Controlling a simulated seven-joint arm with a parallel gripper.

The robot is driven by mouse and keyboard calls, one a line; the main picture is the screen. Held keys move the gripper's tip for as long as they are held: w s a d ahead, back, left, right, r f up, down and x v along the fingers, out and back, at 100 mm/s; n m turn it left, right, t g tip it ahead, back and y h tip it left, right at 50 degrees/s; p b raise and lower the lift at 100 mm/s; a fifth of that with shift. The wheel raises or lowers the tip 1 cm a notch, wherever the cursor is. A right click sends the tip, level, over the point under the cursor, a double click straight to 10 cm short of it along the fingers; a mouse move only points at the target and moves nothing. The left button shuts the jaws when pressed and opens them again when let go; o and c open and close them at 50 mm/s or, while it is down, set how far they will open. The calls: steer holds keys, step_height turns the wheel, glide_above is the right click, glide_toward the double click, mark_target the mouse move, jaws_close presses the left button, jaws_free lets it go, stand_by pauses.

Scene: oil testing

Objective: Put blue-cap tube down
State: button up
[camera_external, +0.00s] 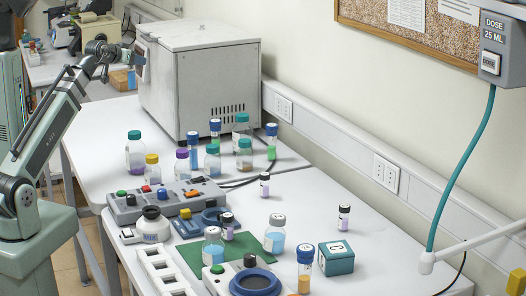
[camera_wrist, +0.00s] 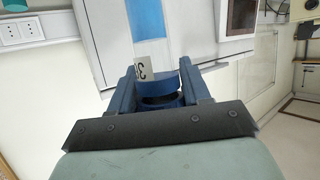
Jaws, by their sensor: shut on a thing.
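My gripper (camera_external: 136,58) is raised at the left front of the white box-shaped machine (camera_external: 200,75). In the wrist view my gripper (camera_wrist: 159,85) is shut on a blue-cap tube (camera_wrist: 163,97). Its round blue cap and a pale label with a dark "3" show between the blue fingers; the rest is largely hidden. Other blue-cap tubes stand upright on the bench: one with green liquid (camera_external: 271,143), one near the machine (camera_external: 215,128), and one with amber liquid at the front (camera_external: 305,270).
Several capped bottles, including a yellow-cap one (camera_external: 152,168), crowd the bench before the machine. A grey control box (camera_external: 165,204), a green mat (camera_external: 195,258) and a teal box (camera_external: 336,258) lie nearer the front. Bare bench shows at the right.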

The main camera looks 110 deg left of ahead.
steer(key=w+d+f, duration=0.3)
steer(key=w+d, duration=0.2)
steer(key=w, duration=0.8)
steer(key=w+d+f+m+t, duration=0.1)
steer(key=w+d+f, duration=0.35)
steer(key=w, duration=0.75)
steer(key=w+d+f, duration=0.2)
steer(key=w+d, duration=0.5)
steer(key=w, duration=0.6)
steer(key=w+d+f+t, duration=0.1)
steer(key=w+d, duration=0.5)
steer(key=d, duration=0.6)
steer(key=w+d+f+m, duration=0.1)
steer(key=w+d, duration=0.5)
steer(key=d, duration=0.6)
steer(key=w+d+f+t, duration=0.15)
steer(key=w+d, duration=0.45)
steer(key=d, duration=0.6)
step_height(320, 180, down, 9)
steer(key=h, duration=0.1)
steer(key=shift+w+d+f+g, duration=0.15)
steer(key=shift+g, duration=0.3)
steer(key=shift+f, duration=0.15)
steer(key=o, duration=1.1)
